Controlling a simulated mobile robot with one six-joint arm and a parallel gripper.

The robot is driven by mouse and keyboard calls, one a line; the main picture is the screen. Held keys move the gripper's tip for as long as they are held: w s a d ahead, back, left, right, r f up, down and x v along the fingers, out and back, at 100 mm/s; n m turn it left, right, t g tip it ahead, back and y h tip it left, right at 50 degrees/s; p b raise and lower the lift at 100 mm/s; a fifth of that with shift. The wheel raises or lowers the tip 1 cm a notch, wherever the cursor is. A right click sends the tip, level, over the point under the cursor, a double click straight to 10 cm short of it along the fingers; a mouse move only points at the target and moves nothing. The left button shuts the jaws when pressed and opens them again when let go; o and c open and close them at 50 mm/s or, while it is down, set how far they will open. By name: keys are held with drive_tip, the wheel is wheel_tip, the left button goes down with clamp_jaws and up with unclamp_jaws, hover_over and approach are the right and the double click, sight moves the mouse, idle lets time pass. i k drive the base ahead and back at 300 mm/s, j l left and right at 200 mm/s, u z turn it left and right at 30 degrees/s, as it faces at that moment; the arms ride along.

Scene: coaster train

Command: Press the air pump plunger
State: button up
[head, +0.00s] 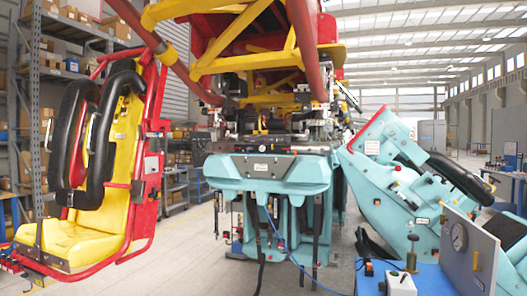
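A small white pump body (402,286) stands on a blue surface at the lower right. A metal rod rises from it, topped by a black knob (412,238), which looks like the plunger; it stands up, clear of the body. A grey panel with a round pressure gauge (459,237) is just right of it. The bottom edge of the picture cuts off part of the pump. My gripper is not in view, so its distance from the plunger does not show.
The teal coaster chassis (268,172) fills the middle, and a tilted teal part (385,195) stands behind the pump. A blue hose (296,262) hangs towards the lower right. A yellow seat (65,240) hangs at left. Pale floor (190,262) shows between.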

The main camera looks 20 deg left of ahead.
sight(413, 238)
drive_tip(key=i+j+u, duration=0.3)
drive_tip(key=i, duration=0.4)
drive_tip(key=i+j+u, duration=0.35)
drive_tip(key=i, duration=0.45)
drive_tip(key=i+u, duration=0.3)
drive_tip(key=i, duration=0.45)
drive_tip(key=i+z, duration=0.1)
drive_tip(key=i, duration=0.4)
drive_tip(key=i+j+z, duration=0.1)
drive_tip(key=i, duration=0.35)
drive_tip(key=i+j, duration=0.15)
drive_tip(key=i, duration=0.35)
drive_tip(key=i+j+z, duration=0.15)
drive_tip(key=i, duration=0.3)
drive_tip(key=i+j+z, duration=0.1)
drive_tip(key=i, duration=0.4)
